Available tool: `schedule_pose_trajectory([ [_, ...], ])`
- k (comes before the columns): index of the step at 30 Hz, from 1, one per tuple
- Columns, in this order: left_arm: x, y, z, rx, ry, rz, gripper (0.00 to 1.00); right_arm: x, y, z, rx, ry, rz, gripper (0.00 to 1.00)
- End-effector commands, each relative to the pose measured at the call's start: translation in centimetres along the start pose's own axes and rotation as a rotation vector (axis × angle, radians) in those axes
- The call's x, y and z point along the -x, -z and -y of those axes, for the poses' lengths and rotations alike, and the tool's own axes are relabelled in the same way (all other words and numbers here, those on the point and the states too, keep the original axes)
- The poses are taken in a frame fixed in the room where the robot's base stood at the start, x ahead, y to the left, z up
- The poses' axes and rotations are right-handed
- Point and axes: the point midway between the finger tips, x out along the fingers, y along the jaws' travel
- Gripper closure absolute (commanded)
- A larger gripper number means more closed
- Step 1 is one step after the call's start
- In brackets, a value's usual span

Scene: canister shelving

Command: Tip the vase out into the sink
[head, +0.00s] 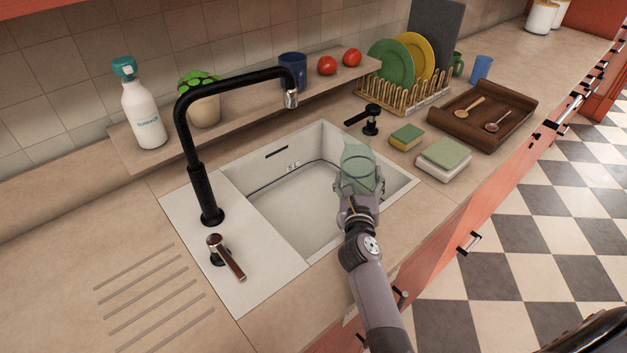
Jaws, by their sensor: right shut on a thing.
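The vase (358,158) is a translucent pale green vessel, over the right part of the sink. My right gripper (358,185) is shut on it, with fingers at its sides. I cannot tell clearly how far the vase is tilted or whether anything is inside it. The white sink (305,235) is set in the counter, and its basin floor looks empty. My left gripper is not in view.
A black faucet (205,190) arches over the basin from the left. A brown-handled lever (228,260) stands in front of it. Sponges (407,136), a wooden tray (466,131) and a dish rack (415,100) with plates are to the right. The left counter is clear.

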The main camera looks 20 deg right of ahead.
Motion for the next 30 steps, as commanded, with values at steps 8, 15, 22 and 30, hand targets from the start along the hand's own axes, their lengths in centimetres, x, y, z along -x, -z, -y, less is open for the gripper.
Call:
schedule_pose_trajectory([
  [8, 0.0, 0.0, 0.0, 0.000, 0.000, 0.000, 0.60, 0.1, -0.1, 0.1, 0.016, -0.001, -0.003, 0.75],
  [15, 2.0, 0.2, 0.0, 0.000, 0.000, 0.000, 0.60, 0.5, -1.4, 1.6, 0.019, 0.000, -0.002, 0.75],
  [22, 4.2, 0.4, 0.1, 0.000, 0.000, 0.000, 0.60, 1.1, -2.6, 3.4, 0.018, 0.000, -0.002, 0.75],
  [30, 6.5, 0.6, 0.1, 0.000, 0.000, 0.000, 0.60, 1.8, -4.1, 5.6, 0.018, 0.000, -0.001, 0.75],
])
